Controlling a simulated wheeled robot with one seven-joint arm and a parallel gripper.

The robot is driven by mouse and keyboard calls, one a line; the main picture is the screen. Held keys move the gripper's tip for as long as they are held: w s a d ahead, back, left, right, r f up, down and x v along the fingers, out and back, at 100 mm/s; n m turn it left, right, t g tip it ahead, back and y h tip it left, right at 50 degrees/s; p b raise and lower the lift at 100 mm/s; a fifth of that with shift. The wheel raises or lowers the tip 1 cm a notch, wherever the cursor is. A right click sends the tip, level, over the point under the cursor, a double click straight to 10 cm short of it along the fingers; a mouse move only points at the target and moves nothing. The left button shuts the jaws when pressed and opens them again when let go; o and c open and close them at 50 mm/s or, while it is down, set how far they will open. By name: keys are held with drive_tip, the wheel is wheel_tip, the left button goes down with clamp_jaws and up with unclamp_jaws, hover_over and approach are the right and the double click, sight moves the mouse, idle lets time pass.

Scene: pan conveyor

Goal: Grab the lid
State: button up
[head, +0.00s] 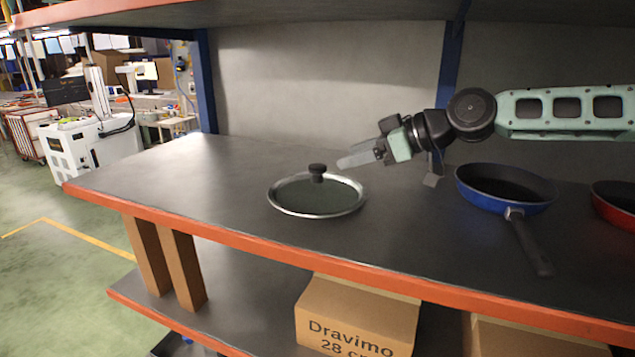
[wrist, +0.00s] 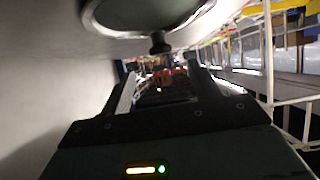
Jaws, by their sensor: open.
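A round glass lid (head: 317,197) with a metal rim and a black knob (head: 317,172) lies on the dark shelf top (head: 215,165) in the head view. My gripper (head: 352,160) reaches in from the right, its fingers pointing left, just right of the knob and apart from it. In the wrist view the lid (wrist: 150,12) shows at the top edge, partly cut off, with its knob (wrist: 160,44) near the space between the tips of my open gripper (wrist: 160,70). Nothing is between the fingers.
A blue pan (head: 505,188) with a dark handle sits right of the lid, below my arm. A red pan (head: 615,203) stands at the right edge. An upper shelf (head: 300,10) hangs above. The shelf top left of the lid is clear.

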sight(316, 166)
drive_tip(key=p+x, duration=0.1)
drive_tip(key=x, duration=0.5)
drive_tip(key=shift+p, duration=0.35)
drive_tip(key=p+x, duration=0.2)
drive_tip(key=x, duration=0.2)
drive_tip(key=shift+s+a+r+p, duration=0.15)
drive_tip(key=shift+r+p, duration=0.05)
drive_tip(key=shift+p, duration=0.2)
drive_tip(key=shift+w+a+f, duration=0.2)
drive_tip(key=shift+a+f, duration=0.2)
clamp_jaws()
drive_tip(key=shift+r, duration=0.1)
